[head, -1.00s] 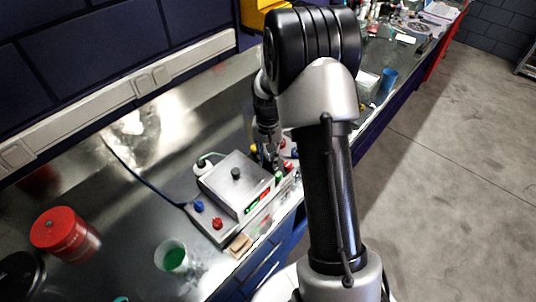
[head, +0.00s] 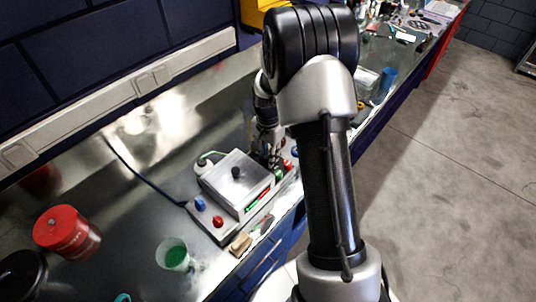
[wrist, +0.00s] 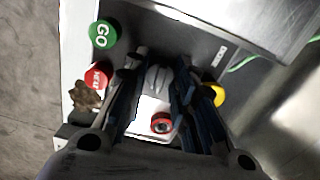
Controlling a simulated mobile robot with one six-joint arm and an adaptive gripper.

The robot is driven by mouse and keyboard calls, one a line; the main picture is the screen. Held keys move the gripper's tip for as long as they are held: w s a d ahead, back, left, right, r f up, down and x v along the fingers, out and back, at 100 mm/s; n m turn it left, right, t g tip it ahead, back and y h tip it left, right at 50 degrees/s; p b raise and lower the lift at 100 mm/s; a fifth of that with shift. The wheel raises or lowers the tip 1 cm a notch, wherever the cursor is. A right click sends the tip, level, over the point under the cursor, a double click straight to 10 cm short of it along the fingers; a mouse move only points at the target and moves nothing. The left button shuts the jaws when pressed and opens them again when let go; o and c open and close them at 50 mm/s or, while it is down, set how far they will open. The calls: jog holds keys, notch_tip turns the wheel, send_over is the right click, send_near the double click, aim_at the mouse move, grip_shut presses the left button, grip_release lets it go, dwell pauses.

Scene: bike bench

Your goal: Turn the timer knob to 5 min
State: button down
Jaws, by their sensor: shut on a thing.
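The device is a grey metal box on a base plate (head: 207,222) on the bench. My gripper (head: 273,160) points down over the right end of this base, behind the green button (head: 278,174). In the wrist view, my gripper (wrist: 158,75) has its fingers closed around a grey knob (wrist: 157,80), which I take for the timer knob. The fingers hide its sides, and I cannot read its scale or setting. A green GO button (wrist: 102,33) and a red button (wrist: 97,75) lie left of the fingers. A red-ringed round part (wrist: 162,122) on a white plate sits below the knob.
A yellow part (wrist: 214,95) is close to the right finger. A black knob (head: 236,172) stands on the box. Blue (head: 199,204) and red (head: 217,221) knobs sit at the base's left end. A red canister (head: 66,231) and a cup (head: 173,254) stand nearer.

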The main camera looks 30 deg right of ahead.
jog(key=c, duration=1.3)
grip_release()
jog(key=shift+r, duration=4)
